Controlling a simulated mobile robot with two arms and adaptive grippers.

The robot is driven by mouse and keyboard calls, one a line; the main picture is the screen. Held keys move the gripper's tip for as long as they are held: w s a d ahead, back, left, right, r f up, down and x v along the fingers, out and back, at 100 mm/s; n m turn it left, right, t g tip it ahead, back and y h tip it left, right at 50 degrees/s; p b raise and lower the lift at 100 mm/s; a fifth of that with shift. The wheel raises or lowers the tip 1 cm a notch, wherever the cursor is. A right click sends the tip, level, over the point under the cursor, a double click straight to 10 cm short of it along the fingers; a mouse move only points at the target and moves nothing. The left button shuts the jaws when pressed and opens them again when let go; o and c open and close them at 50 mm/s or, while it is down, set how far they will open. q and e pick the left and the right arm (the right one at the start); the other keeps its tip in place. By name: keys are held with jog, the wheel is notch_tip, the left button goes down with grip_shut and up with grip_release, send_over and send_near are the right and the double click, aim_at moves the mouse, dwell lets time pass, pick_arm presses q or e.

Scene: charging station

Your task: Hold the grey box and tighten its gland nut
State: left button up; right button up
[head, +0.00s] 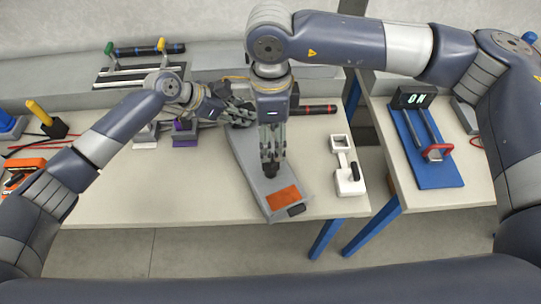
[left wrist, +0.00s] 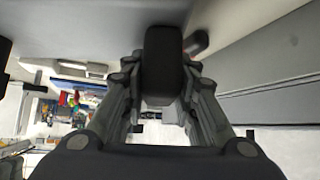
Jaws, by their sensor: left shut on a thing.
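The grey box (head: 250,165) lies on the white table, long and slanted, with an orange label (head: 283,197) and a black fitting (head: 296,211) at its near end. My left gripper (head: 243,113) is at the far end of the box. In the left wrist view its fingers are shut on a dark block-like part (left wrist: 163,70), which seems to belong to the box. My right gripper (head: 270,164) points straight down over the middle of the box, its fingertips close around a small black part (head: 270,173), perhaps the gland nut. Whether they grip it is too small to tell.
A white fixture (head: 348,180) with a black handle stands right of the box. A red-banded black rod (head: 318,109) lies behind. Orange tool (head: 24,170) and a yellow-handled block (head: 45,118) sit left.

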notch_tip(320, 180, down, 8)
jog(key=shift+f, duration=0.15)
dwell(0.3)
jog(key=c, duration=1.1)
